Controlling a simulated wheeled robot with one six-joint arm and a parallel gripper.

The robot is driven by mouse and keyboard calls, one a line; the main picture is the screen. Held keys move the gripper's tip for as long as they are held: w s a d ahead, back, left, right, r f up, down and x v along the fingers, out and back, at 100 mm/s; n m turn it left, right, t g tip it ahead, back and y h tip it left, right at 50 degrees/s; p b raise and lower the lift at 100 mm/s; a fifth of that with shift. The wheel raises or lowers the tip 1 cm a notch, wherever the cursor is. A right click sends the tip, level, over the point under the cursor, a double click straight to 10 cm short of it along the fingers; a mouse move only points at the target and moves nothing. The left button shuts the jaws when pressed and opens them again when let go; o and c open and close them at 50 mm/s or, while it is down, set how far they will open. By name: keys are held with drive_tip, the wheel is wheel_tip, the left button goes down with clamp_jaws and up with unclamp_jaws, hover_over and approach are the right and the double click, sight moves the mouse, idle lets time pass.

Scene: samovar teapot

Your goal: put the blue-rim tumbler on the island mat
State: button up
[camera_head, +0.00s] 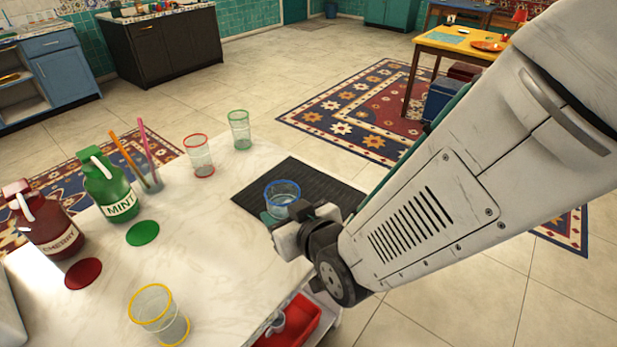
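The blue-rim tumbler (282,192) is clear glass and upright. It shows against the dark ribbed island mat (325,184) at the right end of the white marble top. My gripper (284,216) is right at the tumbler, on its near side, and covers its lower part. The fingers are mostly hidden by the wrist and the glass, so I cannot tell whether they grip it. I also cannot tell whether the tumbler's base touches the mat.
A red-rim tumbler (199,157) and a green-rim tumbler (239,131) stand behind and left of the mat. A yellow-rim tumbler (158,315) is at the near left. Green MINT (113,187) and red CHERRY (48,222) jugs stand left. The marble top's middle (215,235) is clear.

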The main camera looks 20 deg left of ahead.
drive_tip(key=w, duration=0.5)
drive_tip(key=w+a+f, duration=0.1)
drive_tip(key=w, duration=0.4)
drive_tip(key=w+a, duration=0.1)
drive_tip(key=w, duration=0.4)
drive_tip(key=shift+w+a+f, duration=0.15)
drive_tip(key=shift+a+f, duration=0.05)
drive_tip(key=shift+f, duration=1.8)
drive_tip(key=shift+f, duration=0.1)
drive_tip(key=o, duration=1)
drive_tip(key=v, duration=1.2)
